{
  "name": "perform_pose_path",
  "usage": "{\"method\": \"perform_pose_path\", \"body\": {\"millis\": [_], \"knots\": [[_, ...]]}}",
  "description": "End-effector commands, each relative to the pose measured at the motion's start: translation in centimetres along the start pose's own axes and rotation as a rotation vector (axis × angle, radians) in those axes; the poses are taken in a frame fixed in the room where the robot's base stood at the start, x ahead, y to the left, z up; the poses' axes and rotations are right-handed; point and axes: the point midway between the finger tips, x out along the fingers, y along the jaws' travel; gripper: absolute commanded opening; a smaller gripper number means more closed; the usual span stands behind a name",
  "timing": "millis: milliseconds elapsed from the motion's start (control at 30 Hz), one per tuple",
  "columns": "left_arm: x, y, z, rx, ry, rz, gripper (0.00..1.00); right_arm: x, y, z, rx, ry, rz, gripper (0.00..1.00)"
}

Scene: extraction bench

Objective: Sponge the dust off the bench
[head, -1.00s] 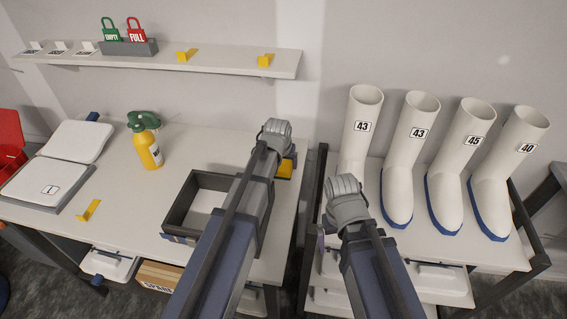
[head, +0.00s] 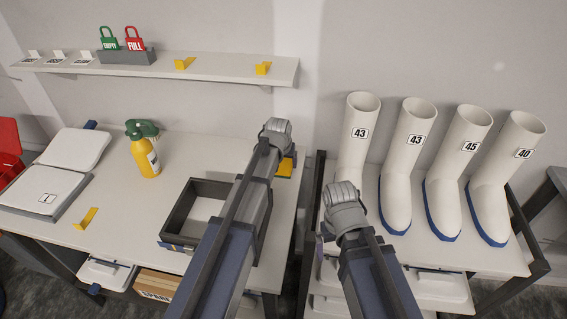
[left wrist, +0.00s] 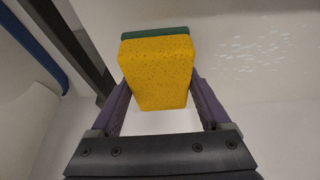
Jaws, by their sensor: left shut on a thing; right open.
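My left gripper (left wrist: 160,98) is shut on a yellow sponge (left wrist: 157,72) with a green layer on its far side. In the left wrist view the sponge sits between the two purple fingers, over the pale bench top. White dust specks (left wrist: 255,48) lie on the bench to the right of the sponge, apart from it. In the head view my left arm reaches over the right end of the bench (head: 115,210) and hides most of the gripper. My right gripper (head: 328,230) is open near the boot rack, its fingers mostly hidden by its wrist.
A dark-rimmed tray (head: 178,215) stands beside my left arm. A yellow spray bottle (head: 146,157) and a white lidded case (head: 40,190) stand further left. White boots (head: 398,160) stand on a rack (head: 520,225) at right. A wall shelf (head: 220,70) runs above the bench.

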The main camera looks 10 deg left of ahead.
Motion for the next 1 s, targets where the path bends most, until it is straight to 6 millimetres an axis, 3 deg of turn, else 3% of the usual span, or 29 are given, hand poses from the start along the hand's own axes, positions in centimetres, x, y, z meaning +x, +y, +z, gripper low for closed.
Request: {"method": "perform_pose_path", "body": {"millis": [533,1000], "knots": [[-1.7,0.0,3.7,0.001,-0.004,0.000,0.18,-0.2,0.0,0.0,0.000,0.000,0.000,1.00],[-2.3,0.0,3.4,0.000,-0.003,0.000,0.18,-0.9,0.1,0.0,0.000,0.000,0.000,1.00]]}}
